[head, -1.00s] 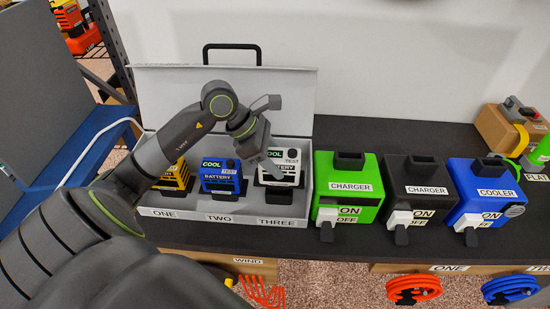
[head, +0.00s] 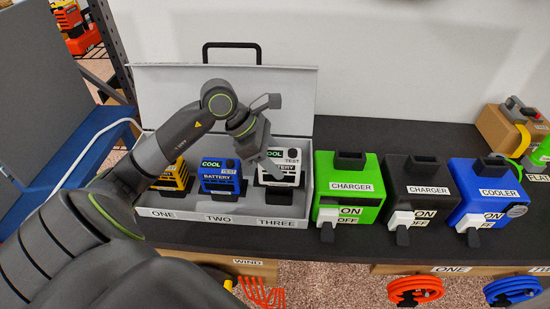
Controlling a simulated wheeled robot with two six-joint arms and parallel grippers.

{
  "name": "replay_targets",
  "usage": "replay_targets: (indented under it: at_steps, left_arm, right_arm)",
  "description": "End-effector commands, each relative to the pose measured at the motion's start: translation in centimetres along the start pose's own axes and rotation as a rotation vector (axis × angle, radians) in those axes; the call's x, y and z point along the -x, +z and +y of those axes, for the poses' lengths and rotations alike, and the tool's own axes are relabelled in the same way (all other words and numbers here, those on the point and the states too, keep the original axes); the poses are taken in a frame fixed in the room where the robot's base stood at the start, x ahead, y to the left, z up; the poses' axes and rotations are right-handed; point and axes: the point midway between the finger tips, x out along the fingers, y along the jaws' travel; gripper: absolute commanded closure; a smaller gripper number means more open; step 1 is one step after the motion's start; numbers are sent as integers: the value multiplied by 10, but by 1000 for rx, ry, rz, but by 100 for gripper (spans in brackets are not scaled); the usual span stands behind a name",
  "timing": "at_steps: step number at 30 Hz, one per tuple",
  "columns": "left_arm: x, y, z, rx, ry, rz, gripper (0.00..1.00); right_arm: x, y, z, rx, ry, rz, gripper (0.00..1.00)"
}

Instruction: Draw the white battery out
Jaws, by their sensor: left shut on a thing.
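The white battery (head: 291,168) stands upright in the slot labelled THREE of the open grey case (head: 215,214). Its front reads COOL, TEST and BATTERY. My left gripper (head: 268,165) reaches down from above at the white battery's left side and is shut on it. The gripper covers part of the battery's left face, and the exact grip is hidden. The blue battery (head: 220,176) stands in slot TWO. The yellow battery (head: 172,178) stands in slot ONE, partly behind my left arm. My right gripper does not show.
To the right of the case stand a green charger (head: 346,184), a black charger (head: 414,184) and a blue cooler (head: 485,187), each with a front switch. The case lid (head: 170,90) stands open behind the batteries. Bare dark worktop (head: 385,138) shows behind the chargers.

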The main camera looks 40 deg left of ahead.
Motion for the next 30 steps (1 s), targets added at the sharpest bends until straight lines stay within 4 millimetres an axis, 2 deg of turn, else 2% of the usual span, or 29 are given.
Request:
replay_targets:
  at_steps: [9, 30]
  left_arm:
    - [0, 0, 0, -3, 1, -1, 92]
    - [0, 0, 0, -2, 1, -1, 92]
  right_arm:
    - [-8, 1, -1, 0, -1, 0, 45]
    - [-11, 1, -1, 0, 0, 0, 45]
